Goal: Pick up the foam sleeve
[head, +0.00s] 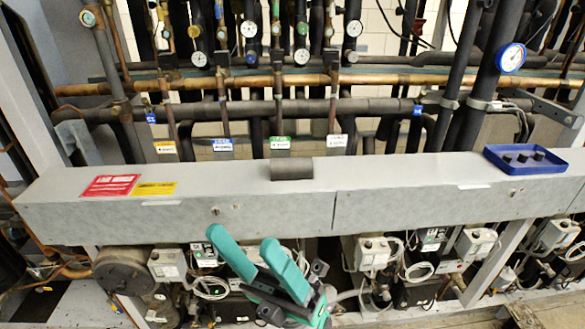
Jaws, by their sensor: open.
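The foam sleeve (291,168) is a short dark grey cylinder. It lies on its side on top of the long grey metal beam (400,172), near the middle of the picture. My gripper (240,246) has teal fingers and is in front of the beam, below and to the left of the sleeve in the picture. The fingers are spread apart with nothing between them. The gripper is apart from the sleeve, and the sleeve is not covered by it.
A blue tray (520,168) with several small dark pieces stands at the beam's right end. A red label (110,186) and a yellow label (154,188) lie on its left part. Pipes and gauges (302,57) rise behind. The beam top around the sleeve is clear.

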